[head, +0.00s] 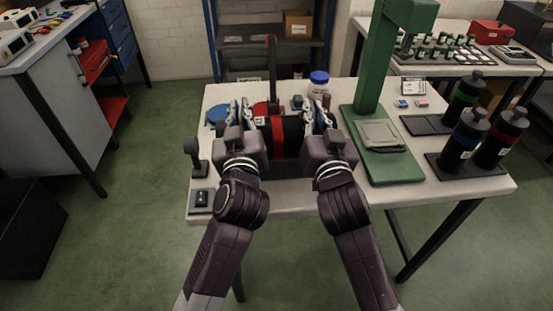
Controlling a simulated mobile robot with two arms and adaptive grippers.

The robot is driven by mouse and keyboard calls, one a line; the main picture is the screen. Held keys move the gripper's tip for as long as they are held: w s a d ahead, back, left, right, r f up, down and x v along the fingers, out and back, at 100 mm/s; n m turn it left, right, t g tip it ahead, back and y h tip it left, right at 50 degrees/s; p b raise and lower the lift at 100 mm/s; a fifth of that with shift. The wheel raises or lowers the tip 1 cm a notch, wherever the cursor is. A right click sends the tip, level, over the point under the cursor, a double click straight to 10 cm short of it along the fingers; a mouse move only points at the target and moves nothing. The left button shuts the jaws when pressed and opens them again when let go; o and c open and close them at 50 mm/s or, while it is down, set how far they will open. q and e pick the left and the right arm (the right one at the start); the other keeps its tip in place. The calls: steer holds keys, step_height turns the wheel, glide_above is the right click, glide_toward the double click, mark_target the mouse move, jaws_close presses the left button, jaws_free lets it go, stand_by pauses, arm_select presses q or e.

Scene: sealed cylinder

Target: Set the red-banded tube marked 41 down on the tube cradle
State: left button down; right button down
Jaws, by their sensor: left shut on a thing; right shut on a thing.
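The red-banded tube (278,132) is a dark cylinder lying level, side to side, on the near left part of the table in the head view. My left gripper (240,115) is shut on its left end and my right gripper (316,120) on its right end. The mark 41 cannot be read from here. A dark shape under the tube may be the tube cradle, but the tube and my grippers hide most of it. I cannot tell whether the tube touches it.
A green press (384,163) stands right of my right gripper. Dark bottles with red (502,136), blue (467,138) and green (463,99) bands stand at the right. A blue-lidded jar (318,87) is behind the tube. A small switch box (201,200) sits at the front left corner.

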arm_select(q)
steer(key=shift+f, duration=0.2)
arm_select(e)
steer(key=shift+d+f, duration=0.1)
steer(key=shift+f, duration=0.15)
arm_select(q)
steer(key=c, duration=2)
jaws_free()
steer(key=shift+s, duration=0.1)
arm_select(e)
steer(key=c, duration=2)
jaws_free()
steer(key=shift+s, duration=0.25)
arm_select(q)
steer(key=s, duration=0.4)
steer(key=s+d, duration=0.1)
steer(key=s, duration=0.6)
steer(key=shift+s+d, duration=0.35)
steer(key=shift+s, duration=0.05)
arm_select(e)
steer(key=s, duration=0.3)
steer(key=s+d, duration=0.1)
steer(key=s, duration=0.7)
steer(key=shift+s+d, duration=0.25)
steer(key=shift+d, duration=0.05)
